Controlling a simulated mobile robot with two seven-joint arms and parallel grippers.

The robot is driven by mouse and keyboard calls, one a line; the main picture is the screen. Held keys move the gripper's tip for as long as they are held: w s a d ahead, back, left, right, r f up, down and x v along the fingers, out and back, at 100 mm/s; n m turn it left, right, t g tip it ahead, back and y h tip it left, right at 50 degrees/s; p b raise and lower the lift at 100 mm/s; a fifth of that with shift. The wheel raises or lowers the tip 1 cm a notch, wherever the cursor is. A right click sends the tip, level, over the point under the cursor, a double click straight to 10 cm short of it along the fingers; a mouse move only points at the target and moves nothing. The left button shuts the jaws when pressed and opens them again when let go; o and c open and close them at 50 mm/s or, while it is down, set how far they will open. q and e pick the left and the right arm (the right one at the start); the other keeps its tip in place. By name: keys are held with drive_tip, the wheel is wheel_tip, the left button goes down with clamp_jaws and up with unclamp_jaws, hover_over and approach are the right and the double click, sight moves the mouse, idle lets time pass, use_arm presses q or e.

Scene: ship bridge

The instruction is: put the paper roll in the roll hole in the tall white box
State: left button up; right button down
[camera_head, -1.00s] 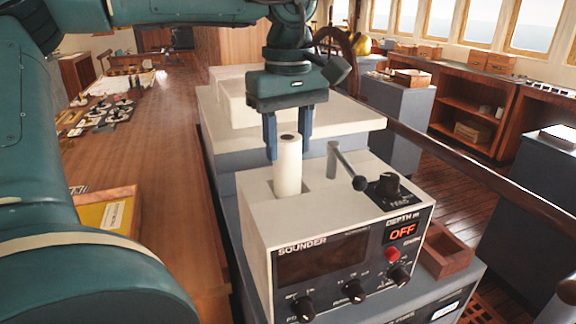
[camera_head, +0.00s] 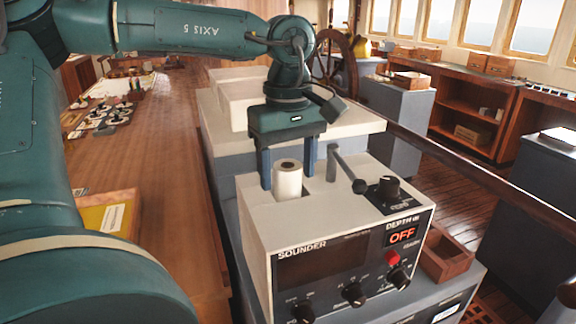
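The paper roll (camera_head: 288,184) is white with a dark core. It stands upright in the roll hole in the top of the tall white box (camera_head: 256,225), a sounder unit, with its upper part sticking out. The hole's rim is mostly hidden by the roll. My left gripper (camera_head: 288,170) points down over the roll, one blue finger on each side. The fingers are spread, with small gaps to the roll. My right gripper is not in view.
A lever (camera_head: 345,168) and a black knob (camera_head: 388,190) stand on the box top, right of the roll. A small open wooden box (camera_head: 447,256) sits beside the unit. A pale stepped console (camera_head: 345,122) rises behind it. A wooden table (camera_head: 160,170) runs along the left.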

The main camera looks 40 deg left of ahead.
use_arm(q)
wheel_tip(320, 180, up, 12)
drive_tip(key=shift+r, duration=0.15)
idle(0.6)
idle(0.5)
